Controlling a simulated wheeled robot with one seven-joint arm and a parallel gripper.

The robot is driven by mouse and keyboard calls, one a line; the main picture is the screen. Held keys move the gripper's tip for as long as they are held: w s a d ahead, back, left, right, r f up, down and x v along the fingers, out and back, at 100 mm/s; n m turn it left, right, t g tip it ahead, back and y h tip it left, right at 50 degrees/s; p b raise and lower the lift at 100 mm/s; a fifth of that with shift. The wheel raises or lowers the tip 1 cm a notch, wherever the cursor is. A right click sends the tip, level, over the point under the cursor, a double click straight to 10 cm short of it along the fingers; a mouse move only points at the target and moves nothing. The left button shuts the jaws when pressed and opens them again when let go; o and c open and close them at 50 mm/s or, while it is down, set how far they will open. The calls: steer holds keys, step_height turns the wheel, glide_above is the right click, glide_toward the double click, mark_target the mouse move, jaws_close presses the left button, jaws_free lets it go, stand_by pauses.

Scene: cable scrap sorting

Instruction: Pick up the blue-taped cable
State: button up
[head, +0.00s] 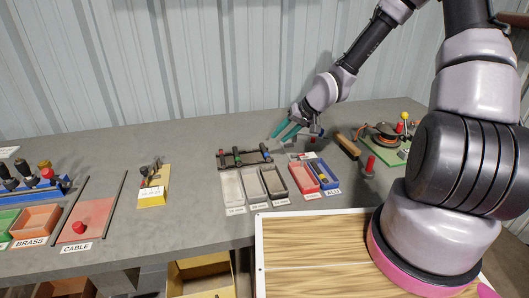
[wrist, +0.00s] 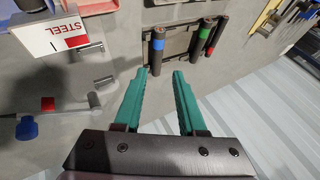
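The blue-taped cable is a short dark piece with a blue band (head: 265,150); it rests on a low dark rack (head: 244,165) at the back of the bench. In the wrist view the blue-taped cable (wrist: 158,47) lies just beyond my fingertips, roughly in line with the gap between them. A green-taped cable (wrist: 205,35) and a red-taped cable (wrist: 218,35) lie to its right on the same rack. My gripper (wrist: 161,72) has teal fingers, open with nothing between them. In the head view my gripper (head: 286,131) is above and right of the rack.
Several small bins stand in front of the rack, including a pale bin (head: 231,188), a red bin (head: 300,178) and a blue bin (head: 323,174). A wooden-handled tool (head: 347,146) lies right of my gripper. Bare bench lies behind the rack.

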mark_target(265, 152)
steer(key=x, duration=0.8)
steer(key=shift+w+f, duration=0.35)
steer(key=shift+f, duration=0.05)
steer(key=shift+c, duration=0.3)
jaws_close()
